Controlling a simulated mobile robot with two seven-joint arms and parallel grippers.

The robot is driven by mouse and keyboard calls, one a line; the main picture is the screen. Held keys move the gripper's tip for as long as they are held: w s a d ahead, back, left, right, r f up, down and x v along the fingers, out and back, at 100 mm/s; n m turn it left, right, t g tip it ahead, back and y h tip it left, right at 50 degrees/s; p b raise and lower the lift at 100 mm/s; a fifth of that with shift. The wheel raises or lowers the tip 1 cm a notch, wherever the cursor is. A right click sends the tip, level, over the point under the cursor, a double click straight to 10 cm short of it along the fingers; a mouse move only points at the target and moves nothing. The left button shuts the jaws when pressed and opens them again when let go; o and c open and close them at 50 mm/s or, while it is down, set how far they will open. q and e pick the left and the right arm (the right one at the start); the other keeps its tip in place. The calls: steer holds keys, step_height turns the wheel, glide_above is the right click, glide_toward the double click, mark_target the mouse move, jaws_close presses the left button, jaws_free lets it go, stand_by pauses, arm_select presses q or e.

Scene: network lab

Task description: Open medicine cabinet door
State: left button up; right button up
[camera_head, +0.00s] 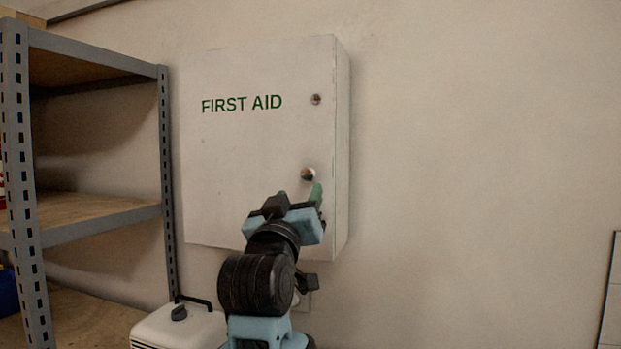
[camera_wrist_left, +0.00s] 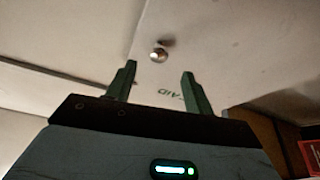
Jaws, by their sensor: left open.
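The white medicine cabinet (camera_head: 343,150) hangs on the wall, and its door (camera_head: 240,150) bears green "FIRST AID" lettering. The door looks shut. A round metal knob (camera_head: 308,174) sits on the door's right side, below a small round lock-like fitting (camera_head: 316,99). My left gripper (camera_head: 298,194) is open just below the knob, in front of the door's lower right. In the left wrist view, the knob (camera_wrist_left: 158,55) shows just past the two green fingertips (camera_wrist_left: 160,71), centred between them. The fingers look empty and do not grip the knob. My right gripper is out of view.
A grey metal shelf unit (camera_head: 165,180) with wooden boards stands left of the cabinet. A white container with a black handle (camera_head: 180,328) stands below the cabinet. The wall (camera_head: 460,150) to the right of the cabinet is bare.

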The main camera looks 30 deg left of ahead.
mark_target(307, 175)
arm_select(q)
steer(key=x, duration=0.7)
steer(key=shift+r, duration=0.3)
jaws_close()
stand_by(0.4)
